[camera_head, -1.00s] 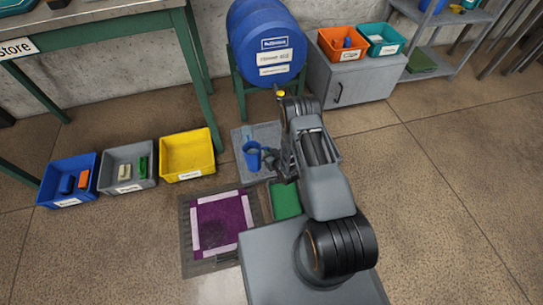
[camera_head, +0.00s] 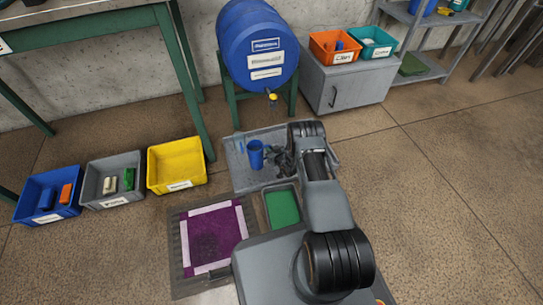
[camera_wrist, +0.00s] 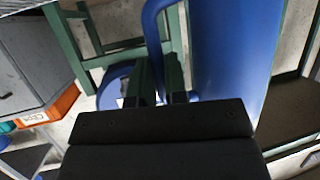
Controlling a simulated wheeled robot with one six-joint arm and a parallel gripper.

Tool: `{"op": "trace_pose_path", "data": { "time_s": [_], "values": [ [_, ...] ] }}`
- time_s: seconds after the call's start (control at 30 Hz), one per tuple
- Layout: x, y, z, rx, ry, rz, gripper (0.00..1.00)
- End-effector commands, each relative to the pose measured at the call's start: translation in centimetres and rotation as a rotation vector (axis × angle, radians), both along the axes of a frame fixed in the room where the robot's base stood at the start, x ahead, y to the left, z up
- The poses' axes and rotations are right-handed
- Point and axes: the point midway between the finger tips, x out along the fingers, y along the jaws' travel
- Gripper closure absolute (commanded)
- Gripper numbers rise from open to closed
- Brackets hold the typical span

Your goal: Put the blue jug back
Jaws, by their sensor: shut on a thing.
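The blue jug (camera_head: 255,157) is upright in front of the blue barrel, seen over the grey tray (camera_head: 236,178). I cannot tell whether its base touches the tray. My gripper (camera_head: 275,156) is at the jug's right side, shut on it. In the wrist view the jug's blue wall (camera_wrist: 225,50) fills the upper right, and the dark fingers (camera_wrist: 162,85) are at its handle. The fingertips' exact contact is partly hidden by the gripper body.
The blue barrel (camera_head: 258,35) with a yellow tap (camera_head: 272,97) stands on a green frame behind. Yellow (camera_head: 177,160), grey (camera_head: 113,178) and blue (camera_head: 48,190) bins stand left. A purple rug (camera_head: 213,238) lies in front. A grey cabinet (camera_head: 350,85) stands back right. The right floor is clear.

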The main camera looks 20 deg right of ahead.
Motion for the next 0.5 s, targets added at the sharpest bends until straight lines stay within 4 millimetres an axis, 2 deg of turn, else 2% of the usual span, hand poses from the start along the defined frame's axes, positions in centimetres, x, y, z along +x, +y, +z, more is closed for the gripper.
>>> {"op": "trace_pose_path", "data": {
  "time_s": [0.03,0.13,0.5],
  "values": [
    [-0.1,0.1,-1.1,0.001,0.000,0.001,1.00],
    [0.0,0.1,-2.3,0.001,-0.001,0.001,1.00],
    [0.0,0.0,-2.5,0.001,-0.002,0.000,1.00]
  ]
}}
